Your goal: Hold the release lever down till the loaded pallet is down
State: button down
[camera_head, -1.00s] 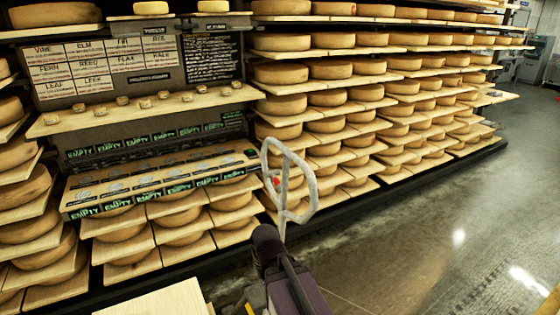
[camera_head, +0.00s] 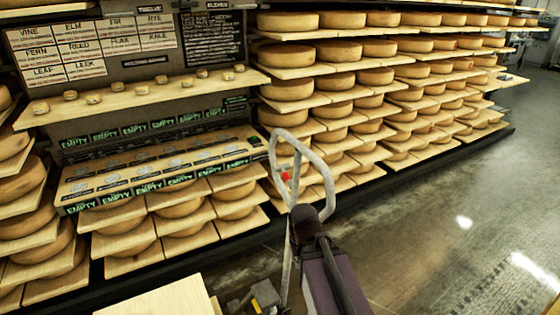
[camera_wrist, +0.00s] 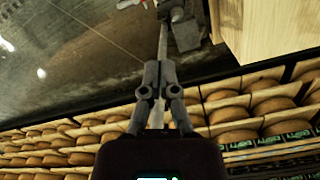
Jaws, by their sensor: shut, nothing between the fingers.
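A pallet jack's pale loop handle (camera_head: 328,178) stands tilted at mid-frame in the head view, with a small red part (camera_head: 285,177) on its left side. I cannot tell whether this red part is the release lever. In the wrist view my gripper (camera_wrist: 160,72) is shut and empty, with the jack's pale shaft (camera_wrist: 163,42) running behind its fingers. In the head view my dark wrist (camera_head: 306,222) overlaps the handle's lower end and hides my fingers. I cannot tell whether they touch the handle. A pale wooden surface (camera_head: 160,300), possibly the pallet's load, shows at the bottom; no pallet height is readable.
Shelves of cheese wheels (camera_head: 290,89) fill the back wall. Boards marked EMPTY (camera_head: 160,175) lie on the left rack below a narrow shelf of small pieces (camera_head: 140,92). Label boards (camera_head: 70,48) hang above. Open concrete floor (camera_head: 440,235) lies to the right.

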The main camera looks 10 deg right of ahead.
jog(key=shift+w, duration=0.1)
jog(key=w+a+r+m+t+h+p, duration=0.2)
jog(key=w+r+m+p, duration=0.5)
jog(key=w+r+p, duration=0.5)
jog(key=w+a+r+m+t+h+p, duration=0.2)
jog(key=w+a+r+m+h+p, duration=0.2)
jog(key=w+r+m+p, duration=0.4)
jog(key=w+r+h+p, duration=0.1)
jog(key=w+r+p, duration=0.3)
jog(key=r, duration=0.4)
jog(key=shift+w+r+h, duration=0.3)
jog(key=shift+w+r, duration=0.1)
jog(key=shift+w, duration=0.05)
jog(key=shift+f, duration=0.1)
jog(key=b, duration=0.8)
send_over(280, 167)
jog(key=f, duration=0.7)
jog(key=shift+s+d+f, duration=0.1)
jog(key=shift+s+f, duration=0.1)
jog(key=shift+s, duration=0.1)
jog(key=shift+w+d+f, duration=0.1)
jog(key=shift+f, duration=0.2)
jog(key=shift+w+a+f+b, duration=0.15)
jog(key=shift+f+b, duration=0.65)
jog(key=shift+b, duration=0.05)
jog(key=shift+w+a+f+b, duration=0.1)
jog(key=shift+f+b, duration=0.65)
jog(key=shift+b, duration=0.1)
